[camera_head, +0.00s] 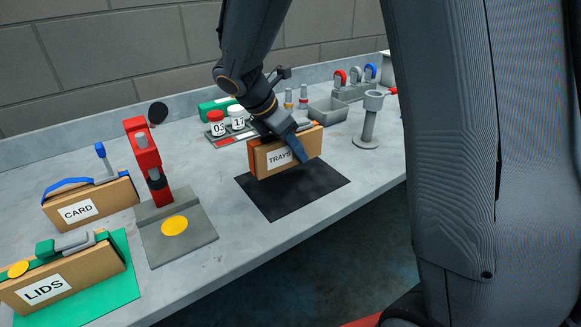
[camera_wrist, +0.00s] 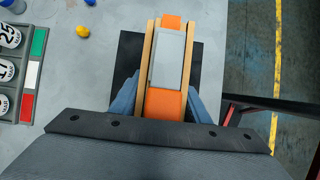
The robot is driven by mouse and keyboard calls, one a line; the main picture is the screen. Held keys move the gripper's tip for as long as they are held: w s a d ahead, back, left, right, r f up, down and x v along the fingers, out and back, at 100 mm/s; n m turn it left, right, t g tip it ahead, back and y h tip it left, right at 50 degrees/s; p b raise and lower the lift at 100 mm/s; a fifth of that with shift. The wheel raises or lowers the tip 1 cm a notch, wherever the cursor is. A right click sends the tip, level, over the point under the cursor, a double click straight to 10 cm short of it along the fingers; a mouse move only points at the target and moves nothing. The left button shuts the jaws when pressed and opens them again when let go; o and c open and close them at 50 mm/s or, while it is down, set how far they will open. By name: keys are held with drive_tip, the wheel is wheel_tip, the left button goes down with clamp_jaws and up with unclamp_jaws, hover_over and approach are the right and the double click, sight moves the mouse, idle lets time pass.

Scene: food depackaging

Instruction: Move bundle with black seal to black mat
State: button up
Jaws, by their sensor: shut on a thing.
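A cardboard bundle labelled TRAYS (camera_head: 275,162) is in my gripper (camera_head: 284,140), upright over the far part of the black mat (camera_head: 300,196). I cannot tell whether its bottom touches the mat. In the wrist view, the bundle (camera_wrist: 150,55) has an orange band (camera_wrist: 165,103) and a grey block (camera_wrist: 168,56) on top, between the two blue fingers of my gripper (camera_wrist: 163,100). I see no black seal on its visible faces. The mat also shows in the wrist view (camera_wrist: 127,55), on both sides of the bundle.
A CARD bundle (camera_head: 112,200) with a blue strap and a LIDS bundle (camera_head: 85,272) on a green mat (camera_head: 120,286) stand at left. A red press (camera_head: 148,160) stands beside them. Numbered jars (camera_head: 216,124) and a grey post (camera_head: 369,125) stand behind and right.

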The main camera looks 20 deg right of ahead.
sight(269, 139)
drive_tip(key=shift+a+f, duration=0.2)
drive_tip(key=shift+f, duration=0.8)
drive_tip(key=shift+f+p, duration=0.55)
drive_tip(key=shift+f, duration=1.7)
drive_tip(key=o, duration=1.4)
drive_tip(key=shift+f, duration=0.15)
drive_tip(key=shift+o, duration=0.2)
drive_tip(key=b+v, duration=0.2)
drive_tip(key=v, duration=1)
drive_tip(key=shift+d+b, duration=0.15)
drive_tip(key=shift+b, duration=0.25)
drive_tip(key=shift+s, duration=0.1)
